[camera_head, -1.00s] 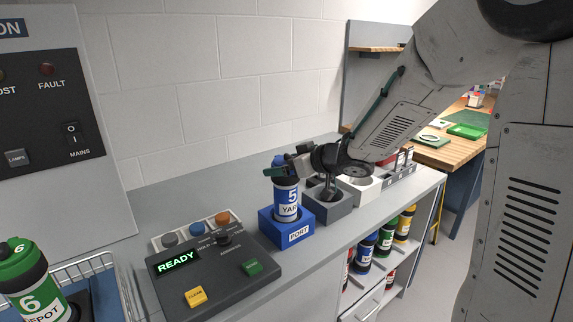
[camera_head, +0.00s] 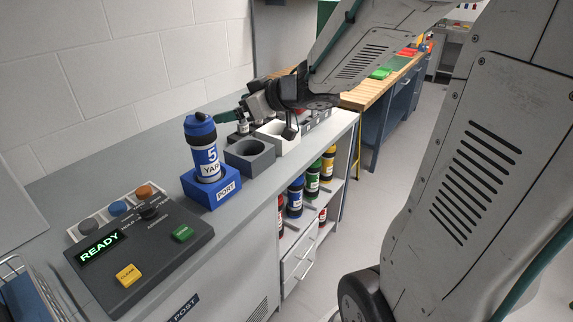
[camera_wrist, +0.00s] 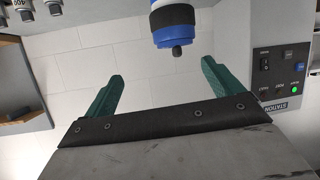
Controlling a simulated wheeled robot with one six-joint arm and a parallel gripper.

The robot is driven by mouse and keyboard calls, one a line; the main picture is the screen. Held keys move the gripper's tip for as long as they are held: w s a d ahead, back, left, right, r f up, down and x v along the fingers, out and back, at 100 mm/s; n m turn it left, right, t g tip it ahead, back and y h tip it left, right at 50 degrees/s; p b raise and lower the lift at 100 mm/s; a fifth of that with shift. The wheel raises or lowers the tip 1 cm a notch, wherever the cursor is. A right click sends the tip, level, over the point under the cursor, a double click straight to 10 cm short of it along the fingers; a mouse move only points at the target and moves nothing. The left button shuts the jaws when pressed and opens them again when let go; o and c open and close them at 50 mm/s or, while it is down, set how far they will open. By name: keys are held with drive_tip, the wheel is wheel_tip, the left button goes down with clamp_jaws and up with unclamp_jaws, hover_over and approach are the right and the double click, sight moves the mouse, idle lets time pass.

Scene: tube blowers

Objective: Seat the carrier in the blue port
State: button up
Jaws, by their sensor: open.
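The carrier (camera_head: 205,150) has a blue cap and a white label reading 5 and YAR. It stands upright in the blue port (camera_head: 211,190), with its lower end hidden inside the block. My gripper (camera_head: 242,116) is open and empty, to the right of and apart from the carrier in the head view. In the wrist view the green fingers of my gripper (camera_wrist: 162,70) are spread wide. The carrier's blue cap end (camera_wrist: 174,22) shows at the top, beyond the fingertips and touching neither.
A grey block with an empty hole (camera_head: 250,158) and a white block (camera_head: 277,138) stand right of the port. A control box (camera_head: 138,250) with a green READY display is at the left. Several carriers (camera_head: 313,178) stand on the shelf below.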

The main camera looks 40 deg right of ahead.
drive_tip(key=s+d+r+m+g+h, duration=0.25)
drive_tip(key=s+d+m+h, duration=0.4)
drive_tip(key=s+h, duration=0.35)
drive_tip(key=s+a+f+g+y, duration=0.2)
drive_tip(key=s+a+f+g, duration=0.1)
drive_tip(key=s, duration=0.6)
drive_tip(key=s+a+f+g+y, duration=0.2)
drive_tip(key=s+a+g, duration=0.3)
drive_tip(key=s, duration=0.5)
drive_tip(key=shift+s+a+f, duration=0.3)
drive_tip(key=shift+a+f, duration=0.1)
drive_tip(key=shift+a, duration=0.8)
drive_tip(key=shift+n, duration=0.25)
drive_tip(key=shift+c, duration=0.3)
